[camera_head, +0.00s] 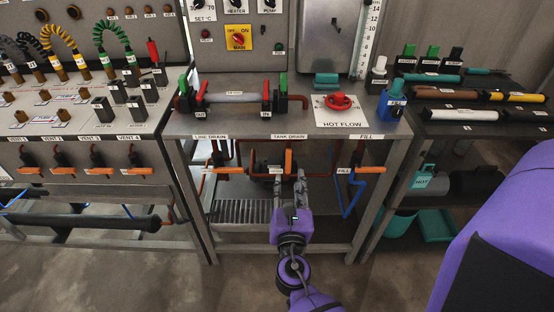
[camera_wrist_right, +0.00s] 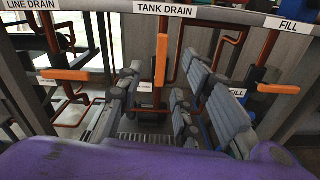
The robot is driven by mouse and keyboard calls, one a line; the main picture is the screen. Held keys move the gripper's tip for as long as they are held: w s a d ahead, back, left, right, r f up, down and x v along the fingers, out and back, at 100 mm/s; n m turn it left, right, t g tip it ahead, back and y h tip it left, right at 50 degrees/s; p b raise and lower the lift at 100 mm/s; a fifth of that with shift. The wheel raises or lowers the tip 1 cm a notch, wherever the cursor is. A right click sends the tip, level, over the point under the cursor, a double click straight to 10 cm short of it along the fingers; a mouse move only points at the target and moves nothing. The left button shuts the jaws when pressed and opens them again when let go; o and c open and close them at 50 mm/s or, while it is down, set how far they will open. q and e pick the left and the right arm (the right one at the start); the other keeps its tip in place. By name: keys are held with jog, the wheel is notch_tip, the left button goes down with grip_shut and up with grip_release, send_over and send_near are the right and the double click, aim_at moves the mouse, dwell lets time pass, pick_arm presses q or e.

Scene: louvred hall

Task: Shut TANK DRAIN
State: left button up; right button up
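The TANK DRAIN label (camera_head: 289,137) is on the front edge of the middle bench. Below it the orange tank drain lever (camera_head: 288,160) stands upright; it also shows upright in the right wrist view (camera_wrist_right: 160,58). My right gripper (camera_head: 289,183) is open in front of and just below the lever. In the right wrist view its fingers (camera_wrist_right: 163,85) stand to either side of the lever with visible gaps. I cannot tell how far the fingertips reach past it. I see nothing held. My left gripper is not in view.
The line drain lever (camera_head: 232,170) at left and the fill lever (camera_head: 370,169) at right lie level. Red-brown pipes run behind them, and a blue hose (camera_head: 352,198) hangs at right. A slatted grate (camera_head: 239,211) is low at left. Bench legs stand at both sides.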

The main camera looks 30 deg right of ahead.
aim_at(288, 159)
jog(key=shift+n, duration=0.9)
jog(key=p+x, duration=0.1)
jog(key=x, duration=0.7)
jog(key=shift+d, duration=0.3)
jog(key=shift+w+r, duration=0.1)
jog(key=shift+w, duration=0.05)
jog(key=shift+x, duration=0.8)
grip_shut()
